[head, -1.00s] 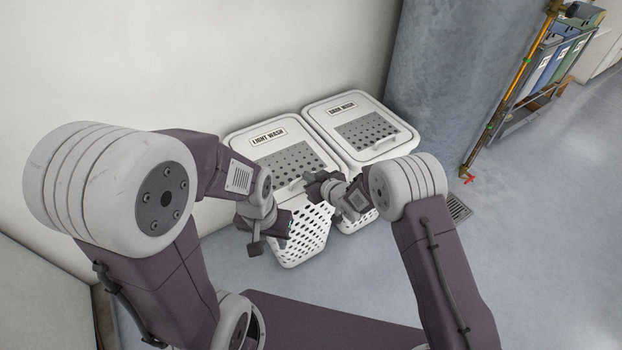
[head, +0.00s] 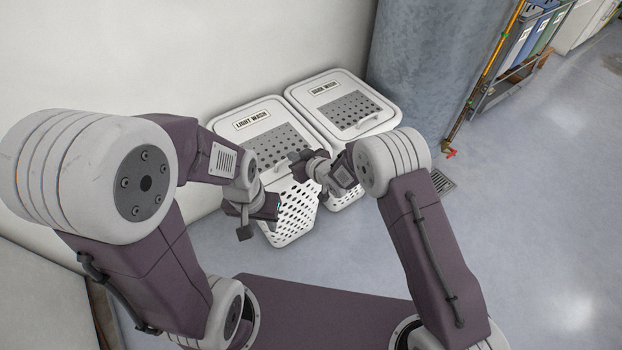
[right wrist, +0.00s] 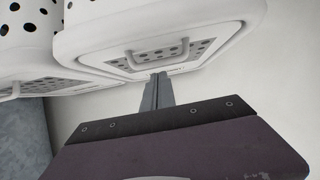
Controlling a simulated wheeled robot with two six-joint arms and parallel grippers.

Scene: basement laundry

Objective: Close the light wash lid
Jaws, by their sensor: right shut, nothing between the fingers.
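The light wash hamper (head: 292,218) is white with a perforated front and stands against the wall. Its lid (head: 224,125), labelled LIGHT WASH, lies down over the top with no gap that I can see. My right gripper (head: 298,160) is shut and empty at the lid's front edge, hiding part of it. In the right wrist view its closed fingers (right wrist: 158,80) point at the lid's handle (right wrist: 158,54); I cannot tell whether they touch. My left gripper (head: 262,214) is low beside the hamper's front left; its jaw state is unclear.
The dark wash hamper (head: 378,115), with its lid down, stands directly to the right. A blue-grey column (head: 420,60) is behind it. A floor drain (head: 441,181) and a rack with bins (head: 520,55) are farther right. The floor at right is open.

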